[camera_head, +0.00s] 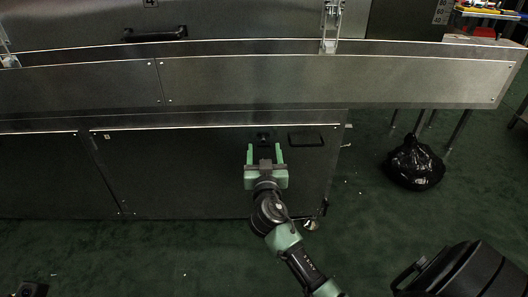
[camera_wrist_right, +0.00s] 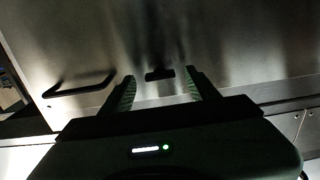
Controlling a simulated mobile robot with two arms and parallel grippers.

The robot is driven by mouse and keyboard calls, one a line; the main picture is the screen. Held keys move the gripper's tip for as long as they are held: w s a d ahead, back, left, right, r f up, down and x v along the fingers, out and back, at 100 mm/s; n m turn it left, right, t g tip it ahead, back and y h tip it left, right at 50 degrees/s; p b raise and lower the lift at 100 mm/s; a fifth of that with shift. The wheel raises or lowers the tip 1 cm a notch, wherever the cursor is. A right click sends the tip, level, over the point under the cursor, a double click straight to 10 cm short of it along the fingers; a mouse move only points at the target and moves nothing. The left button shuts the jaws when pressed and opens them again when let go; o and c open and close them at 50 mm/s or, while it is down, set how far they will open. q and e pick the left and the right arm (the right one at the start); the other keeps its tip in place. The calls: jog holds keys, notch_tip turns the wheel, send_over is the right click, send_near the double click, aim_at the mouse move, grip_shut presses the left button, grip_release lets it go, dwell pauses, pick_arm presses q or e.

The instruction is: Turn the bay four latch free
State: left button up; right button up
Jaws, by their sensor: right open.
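A small dark latch (camera_head: 263,135) sits near the top of a lower metal panel (camera_head: 200,175) on the dryer's front. In the right wrist view the latch (camera_wrist_right: 160,74) is a short black bar lying roughly crosswise, ahead of the fingers. My right gripper (camera_head: 264,152) is open and empty, its fingertips just short of the latch, which lines up with the gap between them. It also shows in the wrist view (camera_wrist_right: 160,88). I cannot tell whether it touches the panel. The panel's small label is too small to read. My left gripper is not in view.
A dark rectangular handle (camera_head: 307,139) is right of the latch. A long metal ledge (camera_head: 330,80) runs above the panel. An upper panel marked 4 (camera_head: 150,3) has a black handle (camera_head: 155,34). A black bag (camera_head: 414,163) lies on the green floor at right.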

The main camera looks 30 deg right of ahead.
jog(key=shift+w+d, duration=0.2)
jog(key=shift+w, duration=0.15)
grip_shut()
